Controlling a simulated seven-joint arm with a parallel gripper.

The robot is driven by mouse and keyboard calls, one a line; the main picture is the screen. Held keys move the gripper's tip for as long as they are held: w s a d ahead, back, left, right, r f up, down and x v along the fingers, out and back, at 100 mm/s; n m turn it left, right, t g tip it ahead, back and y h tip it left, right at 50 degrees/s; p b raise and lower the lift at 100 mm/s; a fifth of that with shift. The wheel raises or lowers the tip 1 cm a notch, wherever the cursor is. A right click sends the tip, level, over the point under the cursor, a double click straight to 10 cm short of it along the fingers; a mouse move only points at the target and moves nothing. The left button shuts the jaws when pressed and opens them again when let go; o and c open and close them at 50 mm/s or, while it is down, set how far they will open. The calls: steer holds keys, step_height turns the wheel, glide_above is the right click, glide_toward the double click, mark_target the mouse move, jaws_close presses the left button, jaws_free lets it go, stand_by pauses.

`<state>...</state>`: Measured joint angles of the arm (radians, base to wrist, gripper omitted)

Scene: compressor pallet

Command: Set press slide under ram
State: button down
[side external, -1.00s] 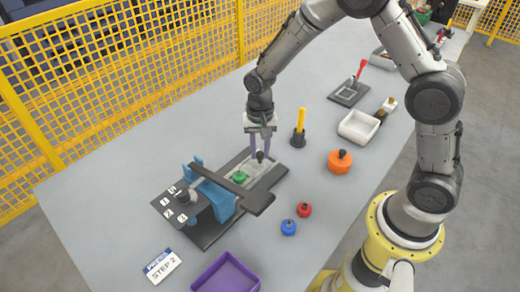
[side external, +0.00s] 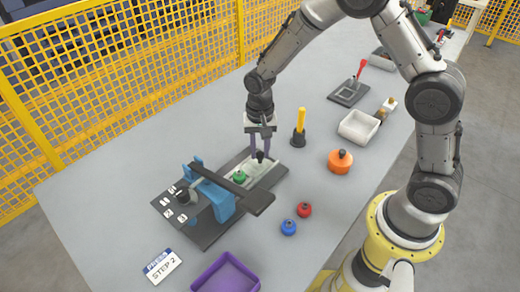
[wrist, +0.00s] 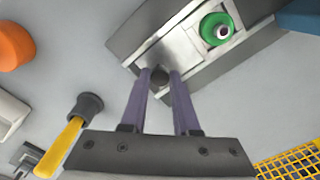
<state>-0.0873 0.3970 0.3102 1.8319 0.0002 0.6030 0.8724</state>
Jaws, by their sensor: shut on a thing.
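The press slide (wrist: 180,52) is a pale metal plate lying in the dark base of the press; it also shows in the side view (side external: 264,171). A green round part (wrist: 217,29) sits on the slide, and in the side view (side external: 240,176) it is close beside the press's dark bar. My gripper (wrist: 160,74) is shut on a small dark knob at the end of the slide; in the side view it points straight down there (side external: 260,157). The blue press frame (side external: 222,204) carries the dark bar (side external: 232,188) above the base. The ram's underside is hidden.
A yellow-handled tool (side external: 300,126) stands in a dark holder behind my gripper. An orange part (side external: 340,161), a white tray (side external: 358,127), red (side external: 304,210) and blue (side external: 289,227) knobs and a purple tray (side external: 228,275) lie around. The table's left side is clear.

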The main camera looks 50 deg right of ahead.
mark_target(233, 172)
steer(key=a, duration=1)
steer(key=shift+a+r, duration=0.1)
steer(key=shift+a, duration=0.2)
steer(key=c, duration=0.7)
jaws_free()
steer(key=shift+o, duration=0.2)
step_height(233, 172, up, 14)
